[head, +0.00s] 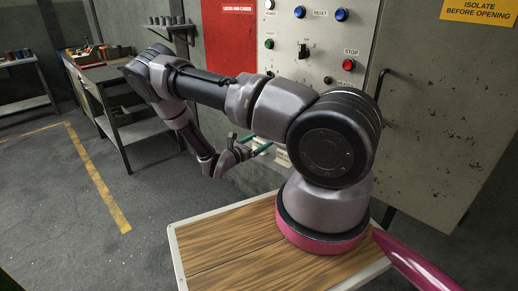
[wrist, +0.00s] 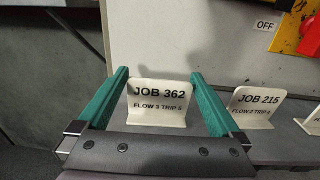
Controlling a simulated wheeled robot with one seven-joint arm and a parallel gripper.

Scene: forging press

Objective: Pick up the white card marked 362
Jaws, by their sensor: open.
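The white card marked JOB 362 (wrist: 158,96) stands upright on a grey ledge in the wrist view. Its second line seems to read FLOW 3 TRIP 5. My gripper (wrist: 157,90) is open, and its two green fingers appear on either side of the card with gaps between. I cannot tell how far the fingertips reach in depth relative to the card. In the head view my gripper (head: 262,147) is in front of the cabinet's lower part, with a pale card partly hidden beside it.
A second white card, JOB 215 (wrist: 254,104), stands to the right, and a third is cut off at the edge. The grey ledge (wrist: 285,140) carries them. A yellow and red switch (wrist: 300,30) is above right. The control cabinet (head: 430,110) rises behind my arm.

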